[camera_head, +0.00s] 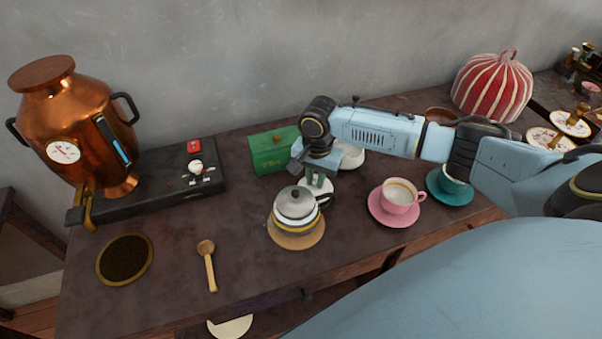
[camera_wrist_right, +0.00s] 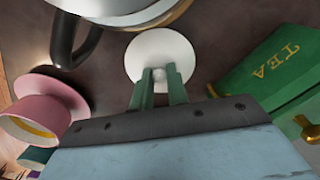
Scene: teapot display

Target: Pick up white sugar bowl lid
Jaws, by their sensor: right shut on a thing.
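The white sugar bowl lid (camera_wrist_right: 150,48) is a round white disc with a small knob, seen from above in the right wrist view. My right gripper (camera_wrist_right: 160,76) has its two green fingers shut on that knob. In the head view the right gripper (camera_head: 317,180) points down, and the lid (camera_head: 316,189) shows partly under it, behind the teapot. A white bowl (camera_head: 352,157) stands just behind the right wrist, partly hidden by it. My left gripper is not in view.
A white and grey teapot (camera_head: 294,206) sits on a round wooden coaster (camera_head: 296,241), close to the lid. A green tea box (camera_head: 270,152) stands behind. A pink cup (camera_head: 398,197) and a teal cup (camera_head: 452,184) are to the right. A wooden spoon (camera_head: 208,265) lies front left.

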